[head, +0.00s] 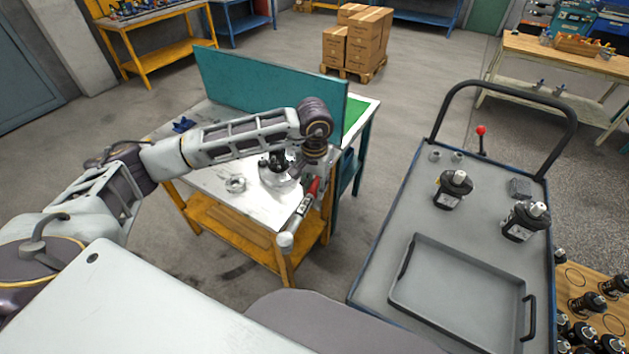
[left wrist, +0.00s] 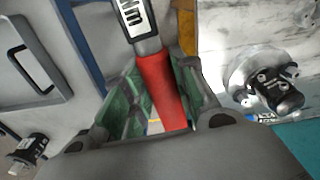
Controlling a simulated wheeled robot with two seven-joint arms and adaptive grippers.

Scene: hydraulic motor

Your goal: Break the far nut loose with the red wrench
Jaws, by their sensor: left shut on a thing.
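The red wrench has a red handle (head: 313,188) and a grey shaft with a printed label that runs down to a round pale end near the table's front right corner. My left gripper (head: 318,172) is shut on the red handle. The left wrist view shows the handle (left wrist: 163,88) between its green-lined fingers. The black hydraulic motor (left wrist: 276,90) sits on a round metal plate on the white worktop, left of the gripper in the head view (head: 274,163). The wrench is apart from the motor. The far nut is too small to make out. My right gripper is out of view.
A teal panel (head: 270,88) stands behind the worktop (head: 215,172). A metal ring (head: 235,184) and a blue item (head: 183,125) lie on it. A cart (head: 400,230) at the right carries two motors and an empty grey tray (head: 460,296). Floor shows between table and cart.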

